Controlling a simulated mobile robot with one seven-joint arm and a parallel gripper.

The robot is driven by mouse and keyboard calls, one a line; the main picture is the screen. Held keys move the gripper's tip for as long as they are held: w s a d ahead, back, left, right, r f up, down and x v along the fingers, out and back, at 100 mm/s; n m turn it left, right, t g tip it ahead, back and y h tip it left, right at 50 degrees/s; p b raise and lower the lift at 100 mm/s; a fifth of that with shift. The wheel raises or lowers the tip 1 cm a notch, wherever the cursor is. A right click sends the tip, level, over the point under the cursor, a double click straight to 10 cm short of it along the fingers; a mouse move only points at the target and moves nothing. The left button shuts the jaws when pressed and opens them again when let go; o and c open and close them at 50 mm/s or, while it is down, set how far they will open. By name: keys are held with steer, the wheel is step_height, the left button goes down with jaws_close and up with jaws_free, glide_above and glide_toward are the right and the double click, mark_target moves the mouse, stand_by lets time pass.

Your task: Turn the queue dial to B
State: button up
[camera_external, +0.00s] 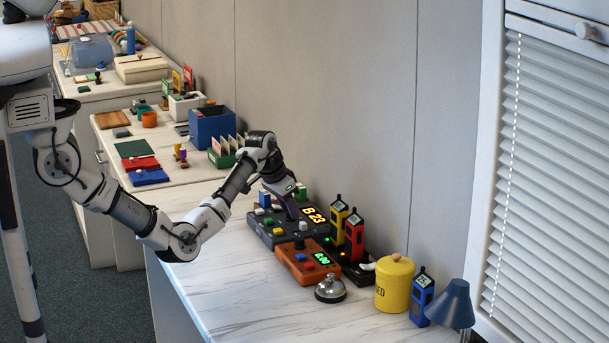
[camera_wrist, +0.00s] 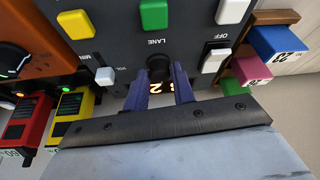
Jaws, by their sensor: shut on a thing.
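The dark grey console (camera_external: 270,240) stands on the counter and carries a lit display (camera_external: 313,214) that reads "B 23". In the wrist view a black dial (camera_wrist: 158,64) on this console (camera_wrist: 115,55) sits beside the word LANE. My gripper (camera_wrist: 161,76) has its two purple fingers on either side of the dial, shut on it. The fingers partly cover the display (camera_wrist: 158,88), which appears upside down there. In the external view my gripper (camera_external: 296,213) reaches down onto the console and hides the dial. The dial's pointer and any letter marks cannot be made out.
An orange console (camera_external: 305,262) with a green display and its own black knob stands directly in front. Yellow (camera_external: 338,218) and red (camera_external: 354,236) upright devices stand close behind. A bell (camera_external: 330,289), yellow canister (camera_external: 395,285) and blue lamp (camera_external: 452,304) are to the right. The front counter is clear.

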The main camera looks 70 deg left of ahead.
steer(key=shift+r+m+h+p, duration=0.1)
steer(key=shift+m+h+p, duration=0.25)
steer(key=shift+m, duration=0.45)
steer(key=o, duration=1)
steer(key=p+v, duration=0.1)
steer(key=v, duration=1.2)
steer(key=shift+s+r, duration=0.2)
steer(key=shift+r, duration=0.1)
